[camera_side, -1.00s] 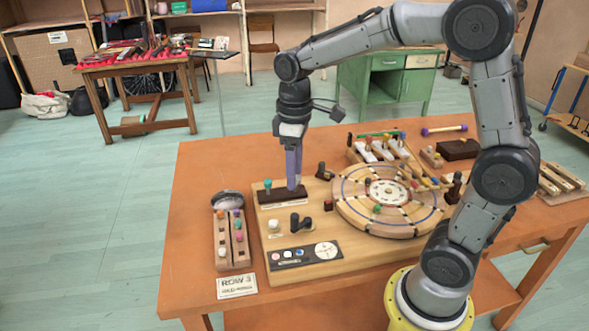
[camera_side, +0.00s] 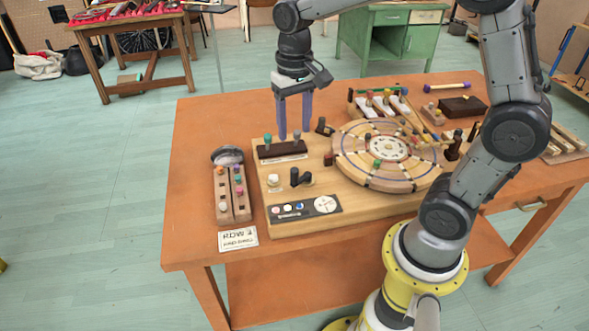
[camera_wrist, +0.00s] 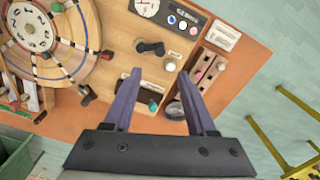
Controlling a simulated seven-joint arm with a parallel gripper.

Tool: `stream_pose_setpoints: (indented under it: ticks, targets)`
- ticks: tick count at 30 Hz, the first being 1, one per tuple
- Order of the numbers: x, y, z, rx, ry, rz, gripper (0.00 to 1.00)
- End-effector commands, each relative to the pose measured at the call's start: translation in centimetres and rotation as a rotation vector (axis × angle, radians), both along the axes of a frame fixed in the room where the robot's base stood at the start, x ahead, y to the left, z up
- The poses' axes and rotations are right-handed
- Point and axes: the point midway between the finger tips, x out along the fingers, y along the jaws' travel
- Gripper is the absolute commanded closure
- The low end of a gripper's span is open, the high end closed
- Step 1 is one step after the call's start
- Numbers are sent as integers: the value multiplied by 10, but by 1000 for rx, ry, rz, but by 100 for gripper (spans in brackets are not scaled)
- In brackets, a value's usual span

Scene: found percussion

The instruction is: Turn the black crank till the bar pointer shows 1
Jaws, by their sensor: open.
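The black crank (camera_side: 300,178) sits on the front left of the wooden board, beside a white knob; it also shows in the wrist view (camera_wrist: 150,47). In front of it, a dark panel carries a round white dial (camera_side: 325,204), seen at the top edge of the wrist view (camera_wrist: 146,7); its pointer reading is too small to tell. My gripper (camera_side: 294,134) is open and empty, fingers apart and pointing down above the dark block behind the crank. In the wrist view my gripper (camera_wrist: 158,74) has nothing between its fingers.
The dark block (camera_side: 281,150) bears coloured pegs. A round wooden wheel (camera_side: 388,160) with pegs lies right of the crank. A peg rack (camera_side: 232,195) and lettered card (camera_side: 238,239) lie left of the board. Bare orange table lies along the left edge.

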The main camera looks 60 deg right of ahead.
Motion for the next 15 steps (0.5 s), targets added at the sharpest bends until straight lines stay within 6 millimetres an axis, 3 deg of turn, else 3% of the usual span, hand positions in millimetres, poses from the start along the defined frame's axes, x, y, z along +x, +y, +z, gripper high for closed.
stream_pose_setpoints:
  ticks: [15]
  targets:
    - [-1,0,-95,1,6,3,43]
